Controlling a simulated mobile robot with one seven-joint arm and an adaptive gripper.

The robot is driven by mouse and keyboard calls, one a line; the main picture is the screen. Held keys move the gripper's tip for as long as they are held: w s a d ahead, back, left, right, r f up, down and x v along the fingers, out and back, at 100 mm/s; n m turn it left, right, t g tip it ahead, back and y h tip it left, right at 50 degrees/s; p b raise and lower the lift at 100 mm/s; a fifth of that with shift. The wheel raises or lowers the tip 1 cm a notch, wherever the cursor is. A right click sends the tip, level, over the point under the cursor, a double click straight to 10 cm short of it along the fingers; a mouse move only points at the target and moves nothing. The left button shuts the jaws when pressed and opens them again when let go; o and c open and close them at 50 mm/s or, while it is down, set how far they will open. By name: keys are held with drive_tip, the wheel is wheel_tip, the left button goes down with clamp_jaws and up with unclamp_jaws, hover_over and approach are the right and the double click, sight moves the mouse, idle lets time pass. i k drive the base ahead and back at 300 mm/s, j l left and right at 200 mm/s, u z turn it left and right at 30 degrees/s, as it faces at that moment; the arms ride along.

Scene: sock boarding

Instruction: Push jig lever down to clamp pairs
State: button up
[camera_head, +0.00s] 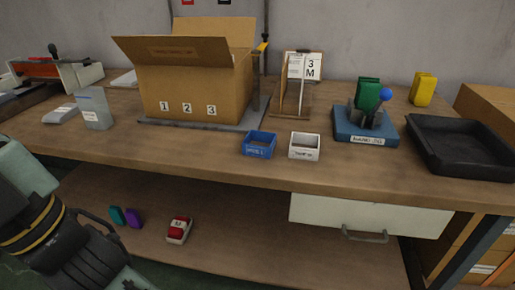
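The jig (350,128) is a blue block with a white label, on the right half of the bench. Its lever has a round blue knob (386,94), which stands raised beside the upper part of the green pair. The green pair (367,95) stands upright in the jig, between grey metal parts. How firmly these parts touch the pair cannot be made out. A yellow pair (423,89) stands on the bench behind and right of the jig. My arm shows at the lower left, far from the jig; my gripper's fingertips are not in view.
A black tray (465,172) lies right of the jig. A blue bin (258,145) and a white bin (305,146) stand to its left. A cardboard box (195,85) and a wooden stand (290,112) are farther left. The bench (220,168) is clear along its front.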

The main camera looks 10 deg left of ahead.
sight(385, 94)
drive_tip(key=i+l+u, duration=0.1)
drive_tip(key=l, duration=0.3)
drive_tip(key=i+l+u, duration=0.15)
drive_tip(key=l, duration=0.3)
drive_tip(key=l+u, duration=0.1)
drive_tip(key=l, duration=0.3)
